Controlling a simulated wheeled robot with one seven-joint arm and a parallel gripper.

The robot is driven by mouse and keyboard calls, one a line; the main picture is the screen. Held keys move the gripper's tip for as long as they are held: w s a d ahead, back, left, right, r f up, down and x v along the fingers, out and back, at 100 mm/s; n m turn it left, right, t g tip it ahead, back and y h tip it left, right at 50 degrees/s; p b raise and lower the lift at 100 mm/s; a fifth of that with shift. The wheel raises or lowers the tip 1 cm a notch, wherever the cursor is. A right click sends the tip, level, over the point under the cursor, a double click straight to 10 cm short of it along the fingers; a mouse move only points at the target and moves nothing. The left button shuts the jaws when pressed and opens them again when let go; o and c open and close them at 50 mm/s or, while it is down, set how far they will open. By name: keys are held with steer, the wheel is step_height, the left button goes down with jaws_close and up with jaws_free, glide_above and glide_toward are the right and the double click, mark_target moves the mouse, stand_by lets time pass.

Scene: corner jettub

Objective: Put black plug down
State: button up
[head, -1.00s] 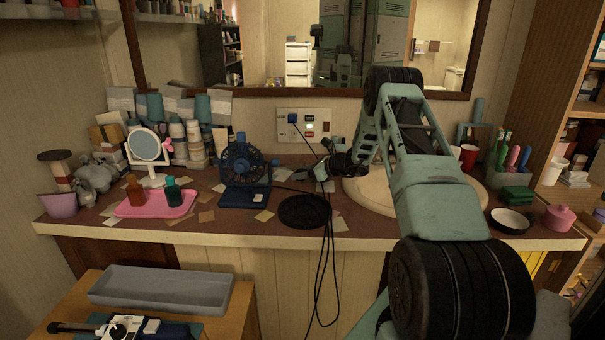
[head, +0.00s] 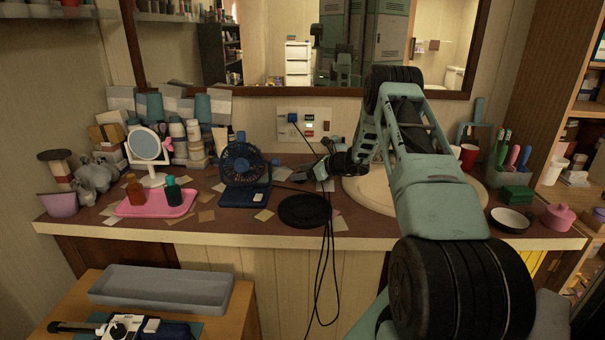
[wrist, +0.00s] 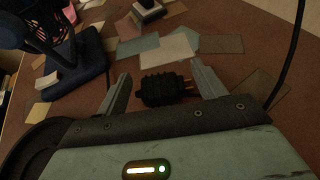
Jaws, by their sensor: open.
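The black plug (wrist: 165,88) shows in the wrist view with a ribbed body and metal prongs pointing right. It lies between the two spread fingers of my gripper (wrist: 164,88), with a visible gap on each side. It appears to rest on the brown countertop (wrist: 225,20); exact contact under it is hard to see. In the head view my gripper (head: 312,173) is low over the counter, right of the blue fan (head: 242,172). The plug is too small and dark to make out there.
A black round pad (head: 304,210) lies near the counter's front edge, with dark cables hanging beside it. The wall outlet panel (head: 305,125) holds a blue plug (head: 293,118). Paper notes (wrist: 168,47) lie around. A pink tray (head: 157,205) with bottles sits left.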

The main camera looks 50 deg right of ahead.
steer(key=b+v, duration=0.1)
steer(key=v, duration=1.1)
steer(key=a+n+g, duration=0.1)
steer(key=a+n, duration=0.1)
steer(key=a, duration=0.3)
steer(key=a+n+g+y, duration=0.1)
steer(key=a+n+g, duration=0.1)
steer(key=a, duration=0.3)
steer(key=w+a+r+n+g+y, duration=0.1)
steer(key=a+n+g, duration=0.1)
steer(key=a, duration=0.3)
steer(key=shift+n, duration=0.5)
steer(key=s+a+r+n+g+h+p, duration=0.2)
steer(key=s+a+r+n, duration=0.2)
steer(key=s+a+n, duration=0.6)
steer(key=s+a+r+n+g+h+p, duration=0.1)
steer(key=s+a+r+n+g+p, duration=0.1)
steer(key=s+a+n, duration=0.8)
steer(key=s+a+r+n+g+h+p, duration=0.2)
steer(key=s+a+r+n+g, duration=0.2)
steer(key=a, duration=1.9)
steer(key=s+r+n, duration=0.3)
steer(key=s+n, duration=0.3)
steer(key=n, duration=0.3)
steer(key=shift+s+a+h, duration=0.25)
steer(key=shift+h, duration=0.05)
